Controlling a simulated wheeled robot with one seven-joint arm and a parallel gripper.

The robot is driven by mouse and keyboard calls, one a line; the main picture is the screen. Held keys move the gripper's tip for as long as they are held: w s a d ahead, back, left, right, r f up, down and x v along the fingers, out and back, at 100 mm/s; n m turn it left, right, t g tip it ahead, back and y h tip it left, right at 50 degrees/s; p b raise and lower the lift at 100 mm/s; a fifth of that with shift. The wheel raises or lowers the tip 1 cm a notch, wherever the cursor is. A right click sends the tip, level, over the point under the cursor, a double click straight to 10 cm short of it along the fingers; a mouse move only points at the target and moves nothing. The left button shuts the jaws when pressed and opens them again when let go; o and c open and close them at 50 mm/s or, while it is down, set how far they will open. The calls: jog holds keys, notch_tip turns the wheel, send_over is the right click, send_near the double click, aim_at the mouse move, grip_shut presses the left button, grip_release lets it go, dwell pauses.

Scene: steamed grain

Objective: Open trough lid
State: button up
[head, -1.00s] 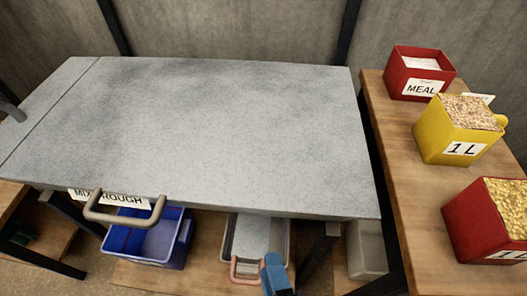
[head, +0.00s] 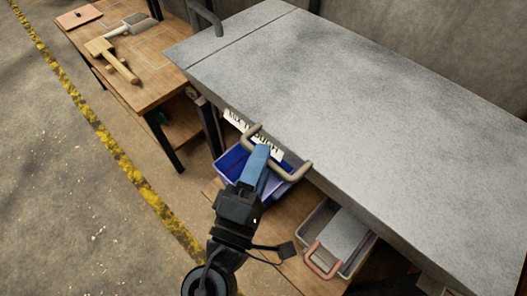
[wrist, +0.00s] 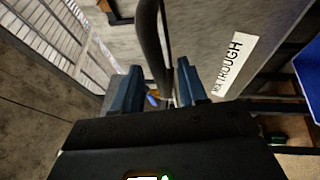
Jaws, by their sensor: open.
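The trough lid (head: 370,110) is a flat grey slab lying shut over the trough. Its tan bar handle (head: 296,172) sticks out from the front edge, near the "MIX TROUGH" label (head: 236,118). My gripper (head: 261,151) is at the left part of this handle, its blue fingers hiding some of the bar. In the wrist view my gripper (wrist: 158,82) is open, and the handle bar (wrist: 151,42) runs in between the two spread fingers. The label (wrist: 232,62) shows to the right there. I cannot tell whether a finger touches the bar.
A blue bin (head: 232,167) and a grey tray with a pinkish handle (head: 322,262) stand on the lower shelf under the trough. A wooden table (head: 150,92) with a mallet (head: 112,58) and a brush is at the left. The floor (head: 60,170) at the left is clear.

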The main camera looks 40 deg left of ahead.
jog(key=shift+x, duration=0.75)
jog(key=shift+d, duration=0.1)
jog(key=shift+c, duration=0.4)
jog(key=shift+f, duration=0.1)
grip_shut()
